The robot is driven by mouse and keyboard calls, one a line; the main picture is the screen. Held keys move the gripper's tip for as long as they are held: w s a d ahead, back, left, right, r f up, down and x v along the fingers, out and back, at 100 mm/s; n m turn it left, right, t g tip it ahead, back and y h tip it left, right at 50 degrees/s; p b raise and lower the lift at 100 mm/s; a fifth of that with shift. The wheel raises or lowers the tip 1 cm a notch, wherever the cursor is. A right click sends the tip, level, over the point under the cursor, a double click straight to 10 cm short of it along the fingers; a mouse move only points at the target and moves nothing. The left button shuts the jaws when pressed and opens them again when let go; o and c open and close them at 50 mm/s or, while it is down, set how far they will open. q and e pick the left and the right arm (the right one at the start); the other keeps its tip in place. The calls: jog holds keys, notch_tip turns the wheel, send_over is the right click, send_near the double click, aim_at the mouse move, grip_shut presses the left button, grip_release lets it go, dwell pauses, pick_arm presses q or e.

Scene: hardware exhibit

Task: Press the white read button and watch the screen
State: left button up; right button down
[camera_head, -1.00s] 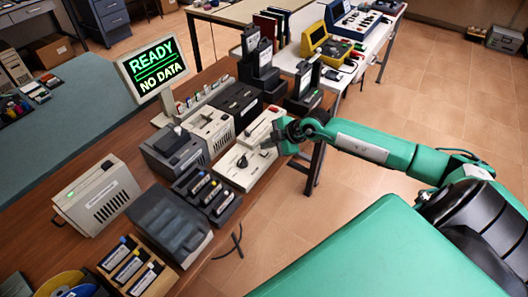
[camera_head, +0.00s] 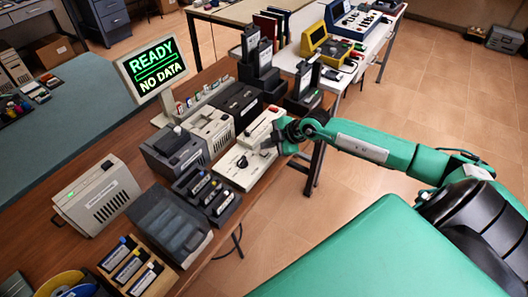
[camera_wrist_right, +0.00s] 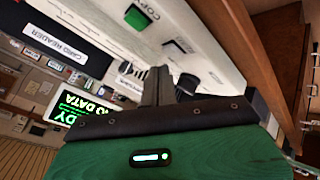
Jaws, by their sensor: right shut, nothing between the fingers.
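My right gripper (camera_head: 268,146) is shut and empty, low over the white control panel (camera_head: 236,176) at the table's right edge. In the wrist view its fingers (camera_wrist_right: 158,86) are together beside a black knob (camera_wrist_right: 186,84). A green button (camera_wrist_right: 138,17) marked "COPY" lies beyond them. I cannot make out a white read button. I cannot tell whether the fingers touch the panel. My left gripper is not in view.
The card reader's label (camera_wrist_right: 54,41) shows in the wrist view. Grey machines (camera_head: 174,147) and a rack of cartridges (camera_head: 207,193) crowd the table beside the panel. A dark grey box (camera_head: 170,222) sits nearer. Open floor (camera_head: 440,120) lies to the right.

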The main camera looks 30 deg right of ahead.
jog(key=shift+f, duration=0.4)
jog(key=shift+f, duration=0.4)
dwell(0.8)
jog(key=shift+r+p, duration=0.85)
jog(key=shift+p, duration=0.4)
notch_tip(320, 180, up, 5)
jog(key=p, duration=0.5)
